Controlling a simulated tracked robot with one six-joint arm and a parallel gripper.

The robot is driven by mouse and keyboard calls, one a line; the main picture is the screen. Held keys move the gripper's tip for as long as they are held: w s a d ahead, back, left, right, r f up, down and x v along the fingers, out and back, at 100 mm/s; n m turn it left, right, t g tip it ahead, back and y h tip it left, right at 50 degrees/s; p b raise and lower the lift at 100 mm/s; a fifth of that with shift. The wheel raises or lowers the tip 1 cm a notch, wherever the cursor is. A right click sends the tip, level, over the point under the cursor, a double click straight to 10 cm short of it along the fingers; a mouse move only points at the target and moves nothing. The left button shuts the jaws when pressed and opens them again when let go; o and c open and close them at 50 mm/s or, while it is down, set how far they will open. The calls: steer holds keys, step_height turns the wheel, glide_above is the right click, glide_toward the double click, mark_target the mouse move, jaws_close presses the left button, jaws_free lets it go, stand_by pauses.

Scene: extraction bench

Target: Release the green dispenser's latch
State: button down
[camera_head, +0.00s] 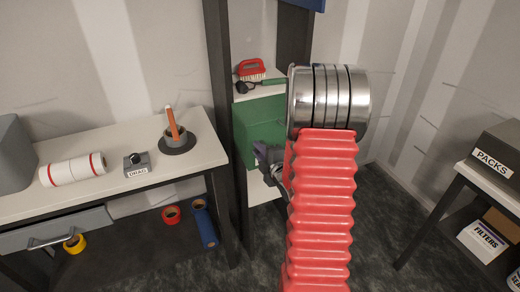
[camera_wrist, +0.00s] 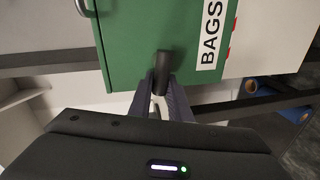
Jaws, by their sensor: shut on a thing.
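The green dispenser (camera_head: 257,118) stands on a shelf at the back centre in the head view, partly hidden by my arm. In the wrist view, its green front (camera_wrist: 127,40) fills the top, with a white BAGS label on it. A dark latch lever (camera_wrist: 162,66) sits at the edge of that front. My gripper (camera_wrist: 160,98) is shut on the lever's end, with a finger on each side. In the head view my gripper (camera_head: 268,158) is in front of the dispenser, and the latch is hidden.
A red brush (camera_head: 252,69) and a dark tool with a green handle lie above the dispenser. Dark posts flank it. A PACKS box (camera_head: 497,155) stands at the right.

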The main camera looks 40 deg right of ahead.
steer(key=shift+a+f+n, duration=0.25)
steer(key=shift+f+n, duration=0.2)
steer(key=shift+n, duration=0.35)
steer(key=c, duration=1.6)
jaws_free()
steer(key=shift+d, duration=0.1)
steer(key=shift+c, duration=0.2)
steer(key=shift+h, duration=0.3)
steer(key=shift+r, duration=0.1)
